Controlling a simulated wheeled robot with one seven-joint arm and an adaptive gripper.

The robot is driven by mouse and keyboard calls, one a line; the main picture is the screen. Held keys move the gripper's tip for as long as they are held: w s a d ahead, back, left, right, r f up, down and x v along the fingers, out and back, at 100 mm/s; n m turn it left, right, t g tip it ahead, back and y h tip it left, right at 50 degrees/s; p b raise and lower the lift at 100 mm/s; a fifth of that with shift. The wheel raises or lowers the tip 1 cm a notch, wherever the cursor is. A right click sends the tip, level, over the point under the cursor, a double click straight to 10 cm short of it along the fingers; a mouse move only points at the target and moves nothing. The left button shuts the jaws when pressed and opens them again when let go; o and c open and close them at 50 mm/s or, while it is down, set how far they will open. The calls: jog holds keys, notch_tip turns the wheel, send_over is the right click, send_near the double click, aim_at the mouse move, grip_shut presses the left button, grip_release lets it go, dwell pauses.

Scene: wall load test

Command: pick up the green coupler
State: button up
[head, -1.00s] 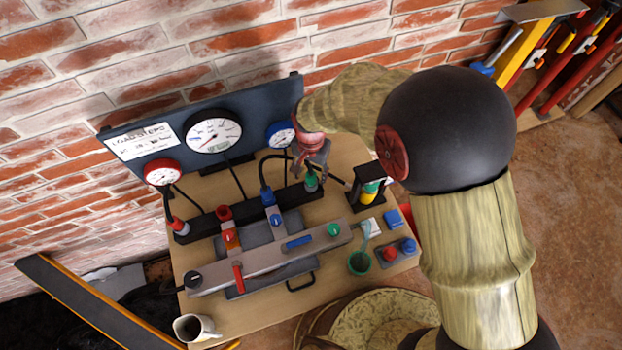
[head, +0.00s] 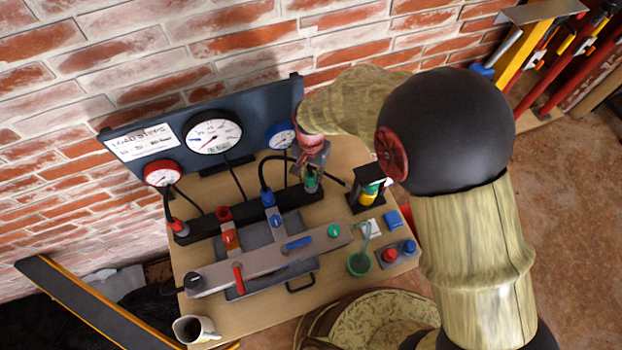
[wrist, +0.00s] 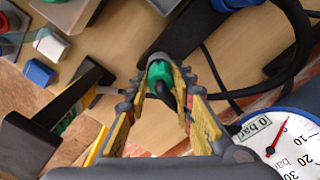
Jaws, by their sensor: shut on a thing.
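The green coupler (head: 311,184) stands at the right end of the dark manifold bar (head: 222,217), mostly covered by my gripper in the head view. In the wrist view the green coupler (wrist: 160,72) sits between my fingertips, with a black hose bending from it. My gripper (wrist: 163,84) is shut on the coupler, with one yellow-padded finger on each side. In the head view my gripper (head: 313,170) comes down from above. Whether the coupler is still seated on the bar is hidden.
The gauge panel (head: 255,105) stands close behind my gripper. A black-framed stand (head: 366,190) with a green and yellow part is just to the right. Black hoses hang close by. A blue coupler (head: 268,198) and a red one (head: 178,226) stand farther left.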

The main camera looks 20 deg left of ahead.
grip_shut()
jog(key=shift+r, duration=0.5)
notch_tip(320, 180, up, 2)
jog(key=shift+r+p, duration=0.1)
jog(key=shift+p, duration=0.2)
jog(key=s+d+r+p, duration=0.2)
jog(key=s+d+r, duration=0.1)
jog(key=s+r, duration=0.7)
jog(key=s, duration=0.3)
jog(key=shift+s+d, duration=0.2)
jog(key=shift+s, duration=0.1)
jog(key=shift+f, duration=0.15)
jog(key=shift+f, duration=0.2)
